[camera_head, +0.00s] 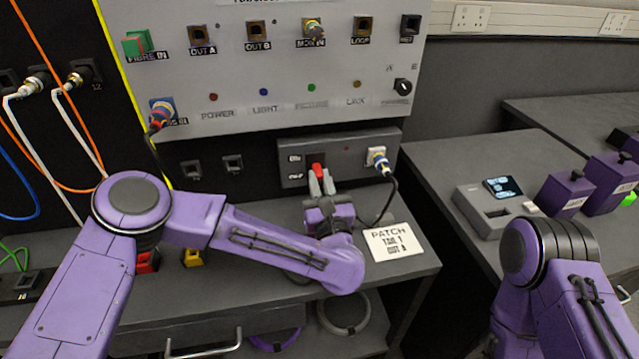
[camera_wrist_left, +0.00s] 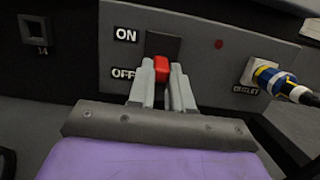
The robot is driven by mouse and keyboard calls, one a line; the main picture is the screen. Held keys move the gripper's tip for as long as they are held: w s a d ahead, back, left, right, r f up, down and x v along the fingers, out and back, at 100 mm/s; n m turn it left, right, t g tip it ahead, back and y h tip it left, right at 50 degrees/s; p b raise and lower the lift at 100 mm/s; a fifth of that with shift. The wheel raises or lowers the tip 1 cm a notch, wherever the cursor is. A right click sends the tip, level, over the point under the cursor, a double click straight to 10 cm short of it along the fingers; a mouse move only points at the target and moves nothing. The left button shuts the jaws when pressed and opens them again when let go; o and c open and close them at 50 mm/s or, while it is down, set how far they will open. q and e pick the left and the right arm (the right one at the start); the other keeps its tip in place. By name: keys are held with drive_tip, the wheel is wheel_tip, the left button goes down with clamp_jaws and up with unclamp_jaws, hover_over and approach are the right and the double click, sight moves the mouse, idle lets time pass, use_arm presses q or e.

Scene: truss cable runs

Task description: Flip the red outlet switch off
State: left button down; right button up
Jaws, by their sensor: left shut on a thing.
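The red outlet switch (camera_head: 318,170) is on a dark grey box (camera_head: 345,148) low on the panel. In the left wrist view the red switch (camera_wrist_left: 161,69) shows at the lower part of its dark slot, near the OFF label and below ON. My left gripper (camera_head: 321,182) is at the box front, its two grey fingers (camera_wrist_left: 163,84) on either side of the red switch and shut on it. The fingers hide part of the switch. My right arm shows at the lower right, but its gripper is out of view.
A plug (camera_head: 377,157) with a black cable sits in the outlet right of the switch, also in the left wrist view (camera_wrist_left: 270,76). A "PATCH" card (camera_head: 390,241) lies on the bench below. Purple blocks and a grey device (camera_head: 490,212) stand on the right table.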

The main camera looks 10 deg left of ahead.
use_arm(q)
drive_tip(key=c, duration=1)
unclamp_jaws()
drive_tip(key=shift+c, duration=0.2)
drive_tip(key=b+v, duration=0.3)
drive_tip(key=v, duration=0.7)
drive_tip(key=shift+d+b, duration=0.15)
drive_tip(key=shift+b, duration=0.2)
drive_tip(key=shift+s, duration=0.3)
